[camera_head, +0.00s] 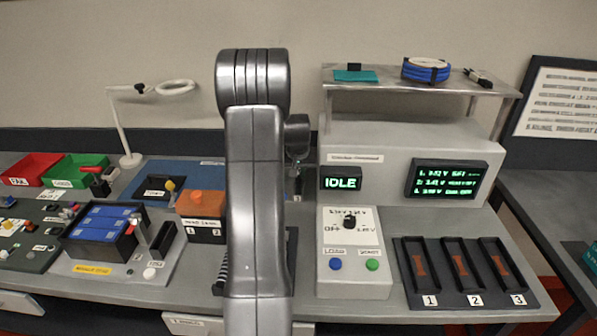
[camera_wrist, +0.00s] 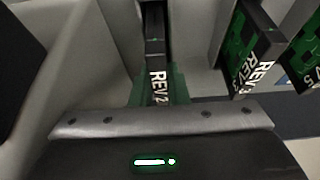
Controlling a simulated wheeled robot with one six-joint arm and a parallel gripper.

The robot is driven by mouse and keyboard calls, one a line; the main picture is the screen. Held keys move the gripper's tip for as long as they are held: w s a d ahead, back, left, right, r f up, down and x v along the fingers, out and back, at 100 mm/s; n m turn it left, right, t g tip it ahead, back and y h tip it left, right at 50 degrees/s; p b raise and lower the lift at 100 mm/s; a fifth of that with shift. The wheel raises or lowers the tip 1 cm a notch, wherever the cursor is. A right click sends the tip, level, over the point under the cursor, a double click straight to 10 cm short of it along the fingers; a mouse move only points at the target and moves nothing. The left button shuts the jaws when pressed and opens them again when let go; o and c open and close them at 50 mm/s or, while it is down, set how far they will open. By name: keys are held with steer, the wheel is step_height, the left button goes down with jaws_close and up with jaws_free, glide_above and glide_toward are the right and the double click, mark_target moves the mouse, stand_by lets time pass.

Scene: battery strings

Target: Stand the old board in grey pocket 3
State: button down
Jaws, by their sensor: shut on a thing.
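My gripper (camera_wrist: 156,88) is shut on a board (camera_wrist: 157,82) with a black edge and white "REV" lettering, its number hard to read. Green shows on both sides of that edge. The board stands edge-on in the middle of the wrist view. Whether it is clear of a slot or still seated in one cannot be told. In the head view my arm hides the middle of the bench, and the gripper and held board do not show. A dark tray with three slots marked 1, 2 and 3 (camera_head: 497,263) lies at the right; no grey pocket 3 can be made out for certain.
Two more green boards, one (camera_wrist: 243,50) and another marked 5 (camera_wrist: 305,50), stand close to the right of the held board. In the head view a switch box (camera_head: 353,265) stands left of the slot tray, and an orange-topped box (camera_head: 202,215) stands left of my arm.

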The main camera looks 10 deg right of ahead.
steer(key=shift+f, duration=0.2)
steer(key=c, duration=1.4)
jaws_free()
steer(key=shift+r, duration=0.1)
steer(key=shift+r, duration=0.25)
steer(key=b+v, duration=0.1)
steer(key=v, duration=1)
steer(key=shift+s+r, duration=0.25)
steer(key=shift+r, duration=0.05)
steer(key=shift+a+r, duration=0.1)
